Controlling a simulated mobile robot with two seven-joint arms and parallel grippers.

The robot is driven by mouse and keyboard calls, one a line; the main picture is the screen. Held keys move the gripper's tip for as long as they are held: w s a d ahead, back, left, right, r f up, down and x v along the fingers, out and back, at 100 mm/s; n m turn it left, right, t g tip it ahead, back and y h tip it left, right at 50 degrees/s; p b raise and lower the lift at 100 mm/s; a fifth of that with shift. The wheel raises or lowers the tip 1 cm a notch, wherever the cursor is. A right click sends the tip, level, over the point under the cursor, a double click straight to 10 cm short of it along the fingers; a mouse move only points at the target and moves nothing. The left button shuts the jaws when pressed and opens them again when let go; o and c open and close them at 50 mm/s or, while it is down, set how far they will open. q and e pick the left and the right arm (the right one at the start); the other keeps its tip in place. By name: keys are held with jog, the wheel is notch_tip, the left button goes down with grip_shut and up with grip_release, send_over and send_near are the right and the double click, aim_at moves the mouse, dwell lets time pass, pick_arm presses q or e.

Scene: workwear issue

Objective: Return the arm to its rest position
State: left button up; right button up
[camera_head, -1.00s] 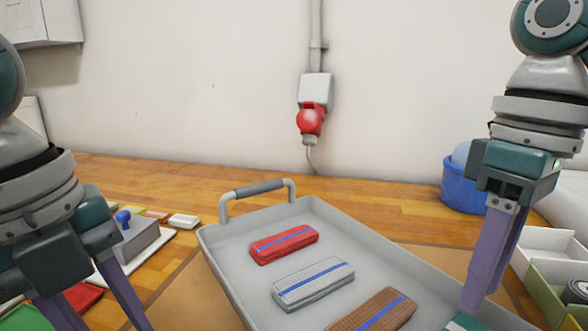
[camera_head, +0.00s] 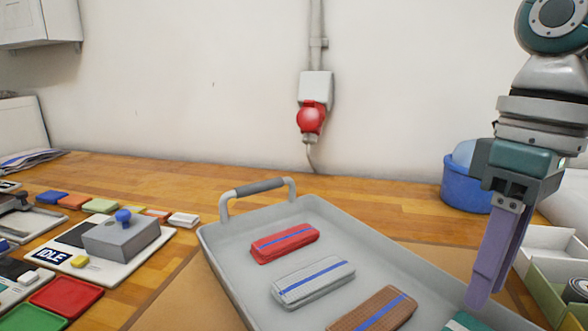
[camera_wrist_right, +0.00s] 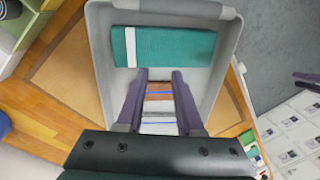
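My right gripper (camera_head: 478,296) hangs over the right side of the grey tray (camera_head: 215,246), fingers pointing down. In the right wrist view its two fingers (camera_wrist_right: 158,74) are apart with nothing between them. The tray holds a red folded cloth (camera_head: 285,243), a grey one (camera_head: 313,282) and a brown one (camera_head: 374,312), each with a blue stripe. A teal folded cloth (camera_head: 466,322) is cut off at the bottom edge; in the right wrist view it shows whole, with a white stripe (camera_wrist_right: 165,47). My left gripper is out of view.
Left of the tray are a grey block with a blue knob (camera_head: 122,238), an IDLE sign (camera_head: 52,256), and red (camera_head: 66,297) and green (camera_head: 34,319) trays. A blue bucket (camera_head: 464,188) and an open white box (camera_head: 548,246) stand at the right. The wall has a red socket (camera_head: 310,118).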

jog(key=s+d+r+m+h, duration=0.1)
jog(key=s+d+m+h, duration=0.1)
jog(key=d, duration=1)
jog(key=s+d+r+m+h, duration=0.2)
jog(key=d+m, duration=0.1)
jog(key=d, duration=0.9)
jog(key=s+a+f+n+t+h, duration=0.1)
jog(key=s+f, duration=0.2)
jog(key=s+a+f+n+t+h, duration=0.1)
jog(key=s+a+f+n, duration=0.1)
jog(key=f, duration=0.1)
jog(key=s+a+f+n+t+h, duration=0.1)
jog(key=s+f+n, duration=0.1)
jog(key=s+f, duration=0.1)
jog(key=shift+s+a+f, duration=0.15)
jog(key=shift+s+f, duration=0.2)
jog(key=s+a+f+m+t+y, duration=0.1)
jog(key=s+a+f+m+y, duration=0.15)
jog(key=a, duration=0.75)
jog(key=s+a+f+m+y, duration=0.15)
jog(key=s+a+y, duration=0.25)
jog(key=a, duration=0.5)
notch_tip(320, 180, up, 46)
jog(key=p, duration=4.5)
jog(key=shift+a+m, duration=0.25)
jog(key=shift+m, duration=0.05)
